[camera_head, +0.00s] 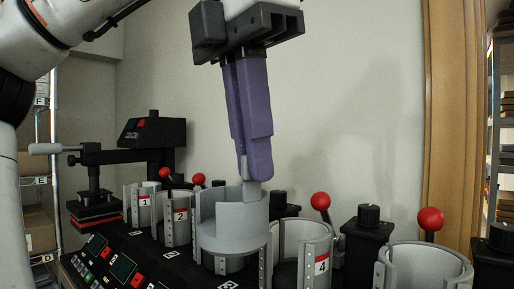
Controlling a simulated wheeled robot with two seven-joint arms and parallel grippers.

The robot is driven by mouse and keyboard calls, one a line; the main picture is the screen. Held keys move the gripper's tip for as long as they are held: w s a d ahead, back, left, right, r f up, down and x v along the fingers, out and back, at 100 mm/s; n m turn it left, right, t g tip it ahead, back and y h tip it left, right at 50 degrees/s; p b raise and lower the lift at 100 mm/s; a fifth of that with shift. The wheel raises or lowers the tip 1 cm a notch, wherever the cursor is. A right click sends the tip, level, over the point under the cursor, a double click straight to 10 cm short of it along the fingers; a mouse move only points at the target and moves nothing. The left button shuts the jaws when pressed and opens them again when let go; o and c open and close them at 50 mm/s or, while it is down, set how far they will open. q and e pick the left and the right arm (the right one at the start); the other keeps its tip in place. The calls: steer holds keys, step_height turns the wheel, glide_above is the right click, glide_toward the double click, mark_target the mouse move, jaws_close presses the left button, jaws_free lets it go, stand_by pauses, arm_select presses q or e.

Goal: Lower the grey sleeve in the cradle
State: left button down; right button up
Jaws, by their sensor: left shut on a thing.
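The grey sleeve (232,222) is an upright open cylinder with a cut-out in its wall, at the middle of the camera_head view. My left gripper (252,178), with purple fingers pointing down, is shut on the sleeve's upper wall at its right side. The sleeve is over the third cradle (222,266), whose lower part and side flanges show below it. Most of the sleeve stands above this cradle. I cannot tell whether its base touches the cradle floor. My right gripper is not in view.
Cradles numbered 1 (139,208) and 2 (178,218) stand to the left. Cradle 4 (305,255) and another cradle (423,269) stand to the right. Red-knobbed levers (320,201) rise beside them. A black press (150,140) with a grey handle stands behind at left.

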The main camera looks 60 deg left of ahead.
arm_select(q)
steer(key=shift+w+a, duration=2.25)
steer(key=shift+w, duration=4.95)
step_height(320, 180, down, 10)
steer(key=b, duration=0.3)
steer(key=shift+b, duration=0.35)
steer(key=shift+f, duration=0.1)
steer(key=c, duration=1.8)
jaws_free()
steer(key=shift+s, duration=0.1)
